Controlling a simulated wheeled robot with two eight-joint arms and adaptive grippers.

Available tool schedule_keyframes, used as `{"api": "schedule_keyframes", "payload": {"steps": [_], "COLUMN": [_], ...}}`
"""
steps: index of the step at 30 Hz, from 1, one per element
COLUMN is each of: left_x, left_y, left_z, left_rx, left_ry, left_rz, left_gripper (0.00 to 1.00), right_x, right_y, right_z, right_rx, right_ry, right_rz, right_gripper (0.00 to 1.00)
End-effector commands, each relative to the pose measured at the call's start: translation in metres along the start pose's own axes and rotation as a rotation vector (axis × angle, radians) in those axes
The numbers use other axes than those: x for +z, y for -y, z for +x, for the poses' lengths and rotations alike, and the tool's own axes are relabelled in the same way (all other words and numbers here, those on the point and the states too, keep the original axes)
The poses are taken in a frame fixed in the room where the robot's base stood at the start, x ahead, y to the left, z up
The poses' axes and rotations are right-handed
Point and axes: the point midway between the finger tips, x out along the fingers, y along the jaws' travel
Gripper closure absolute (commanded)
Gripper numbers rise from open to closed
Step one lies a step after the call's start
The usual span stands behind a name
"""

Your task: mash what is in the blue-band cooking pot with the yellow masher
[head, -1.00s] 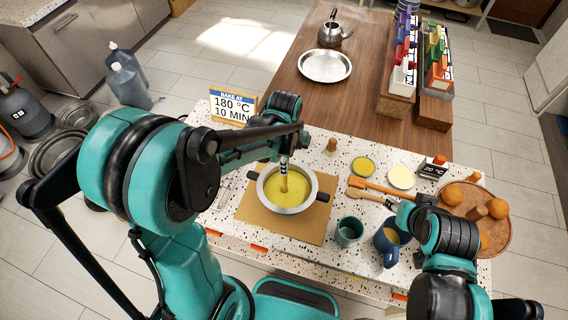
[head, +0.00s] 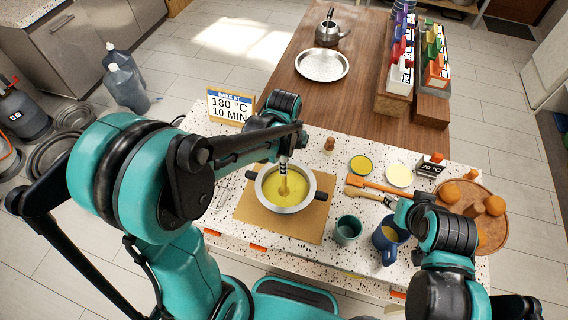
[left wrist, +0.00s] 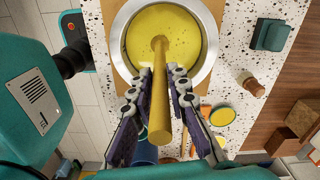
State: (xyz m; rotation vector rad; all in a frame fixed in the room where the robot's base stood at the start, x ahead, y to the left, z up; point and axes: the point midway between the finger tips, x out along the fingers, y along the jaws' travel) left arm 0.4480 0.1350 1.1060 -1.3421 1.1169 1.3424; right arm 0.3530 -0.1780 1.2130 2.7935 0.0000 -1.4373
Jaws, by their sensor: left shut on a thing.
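The cooking pot (head: 263,203) is a round silver pot with dark side handles, holding a yellow mass (head: 295,199). I cannot make out a blue band on its outside. My left gripper (head: 284,157) is above the pot, shut on the yellow masher (left wrist: 160,110). In the left wrist view my left gripper (left wrist: 161,82) has a finger on each side of the yellow handle. The masher's lower end is down in the yellow mass, so its head is hidden.
The pot stands on a brown board (head: 250,222). Near it are a green cup (head: 347,230), a blue mug (head: 388,245), a wooden-handled utensil (head: 365,193) and small yellow and cream dishes. A round tray (head: 494,241) with orange fruit is at right. A bake sign (head: 230,106) stands behind.

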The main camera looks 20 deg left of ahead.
Motion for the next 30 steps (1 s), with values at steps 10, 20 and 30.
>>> {"api": "schedule_keyframes", "payload": {"steps": [10,20,30], "left_x": [0.000,0.000,-0.002], "left_y": [0.000,0.003,0.012], "left_z": [0.020,0.007,-0.018], "left_rx": [0.000,0.000,0.000], "left_ry": [0.000,0.000,0.000], "left_rz": [0.000,0.000,0.000], "left_gripper": [1.00,1.00,1.00], "right_x": [0.010,0.005,-0.005], "right_y": [0.000,0.000,0.000], "right_z": [0.014,0.007,-0.007], "right_rx": [0.000,0.000,0.000], "right_ry": [0.000,0.000,0.000], "right_rz": [0.000,0.000,0.000], "right_gripper": [0.60,0.60,0.60]}}
